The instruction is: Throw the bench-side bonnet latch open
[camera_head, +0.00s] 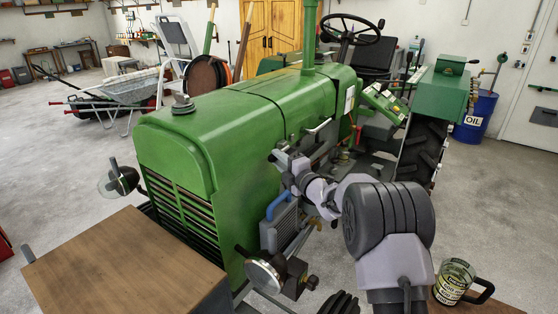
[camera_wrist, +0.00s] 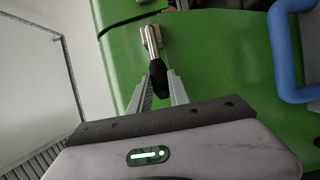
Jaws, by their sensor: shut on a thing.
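The green tractor bonnet (camera_head: 225,115) fills the middle of the head view, and its side panel (camera_wrist: 215,50) fills much of the wrist view. In the wrist view the bonnet latch (camera_wrist: 150,38) is a metal piece on the green panel beside a dark seam, with a black grip (camera_wrist: 158,72) at its near end. My gripper (camera_wrist: 161,88) is shut on the black grip, one finger on each side. In the head view my gripper (camera_head: 277,155) reaches the bonnet's near side, and the latch there is too small and covered to make out.
A grey case with a blue handle (camera_head: 277,206) is just below my arm; the handle (camera_wrist: 284,55) shows in the wrist view. A round headlamp (camera_head: 265,272) and a wooden bench top (camera_head: 125,265) are nearer. A glass jug (camera_head: 455,281) stands at the lower right.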

